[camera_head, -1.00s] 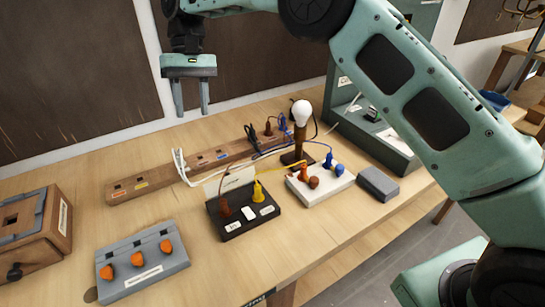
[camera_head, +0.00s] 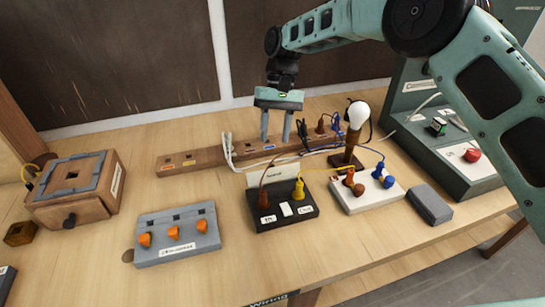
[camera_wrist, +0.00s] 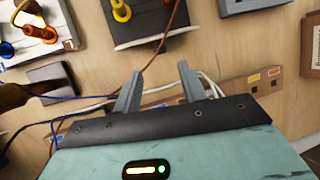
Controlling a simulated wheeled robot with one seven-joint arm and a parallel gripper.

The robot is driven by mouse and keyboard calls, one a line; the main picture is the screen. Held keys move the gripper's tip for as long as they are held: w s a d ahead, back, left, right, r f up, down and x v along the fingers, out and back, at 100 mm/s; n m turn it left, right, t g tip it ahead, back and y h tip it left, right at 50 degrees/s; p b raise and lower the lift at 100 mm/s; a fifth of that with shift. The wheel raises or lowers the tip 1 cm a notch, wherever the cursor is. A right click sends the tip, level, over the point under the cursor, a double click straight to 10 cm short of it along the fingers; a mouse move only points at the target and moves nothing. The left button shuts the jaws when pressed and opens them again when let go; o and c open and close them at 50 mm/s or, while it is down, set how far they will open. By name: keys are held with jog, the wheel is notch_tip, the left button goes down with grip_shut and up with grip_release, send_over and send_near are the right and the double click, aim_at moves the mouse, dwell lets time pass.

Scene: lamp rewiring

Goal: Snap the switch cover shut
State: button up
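The black switch block (camera_head: 285,217) sits mid-table, with a brown plug, a yellow plug (camera_head: 299,188) and white labels on it. Its pale cover plate (camera_head: 266,194) stands raised along the back edge, behind the plugs. My gripper (camera_head: 276,138) is open and empty, fingers pointing down, above and behind the block near the wooden rail. In the wrist view, the open fingers (camera_wrist: 160,76) show apart with only cables and bare table between them.
A white terminal block (camera_head: 370,201) with plugs and a lit bulb on a post (camera_head: 357,115) stand right of the switch block. The long wooden rail (camera_head: 190,160) lies behind, with loose cables. A grey block with orange knobs (camera_head: 178,238) is at front left.

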aim_at(272, 172)
jog(key=p+x, duration=0.1)
jog(key=x, duration=0.6)
jog(key=shift+f, duration=0.2)
grip_shut()
